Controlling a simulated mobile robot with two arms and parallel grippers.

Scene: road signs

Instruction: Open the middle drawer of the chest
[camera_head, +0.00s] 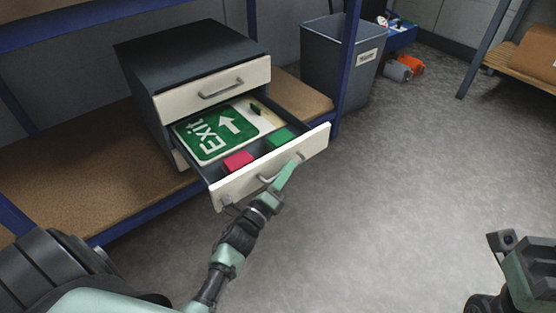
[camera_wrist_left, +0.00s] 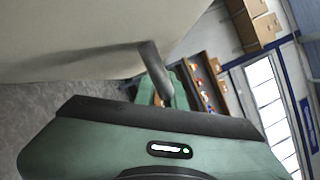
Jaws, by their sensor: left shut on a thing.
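The dark chest (camera_head: 190,50) with cream drawer fronts stands on a brown shelf. Its middle drawer (camera_head: 239,187) is pulled well out, and the top drawer (camera_head: 213,88) is closed. My left gripper (camera_head: 279,178) is shut on the grey handle of the middle drawer, at the front's middle. In the left wrist view the handle (camera_wrist_left: 154,60) runs from the cream front (camera_wrist_left: 80,40) down to my left gripper's finger (camera_wrist_left: 170,92). The lowest part of the chest is mostly hidden behind the open drawer. Part of my right arm's end (camera_head: 515,268) shows at the lower right, its jaws unclear.
The open drawer holds a green Exit sign (camera_head: 215,137), a red block (camera_head: 238,161) and a green block (camera_head: 281,137). A blue shelf post (camera_head: 348,60) and grey bin (camera_head: 335,55) stand to the right. The grey floor (camera_head: 400,170) in front is clear.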

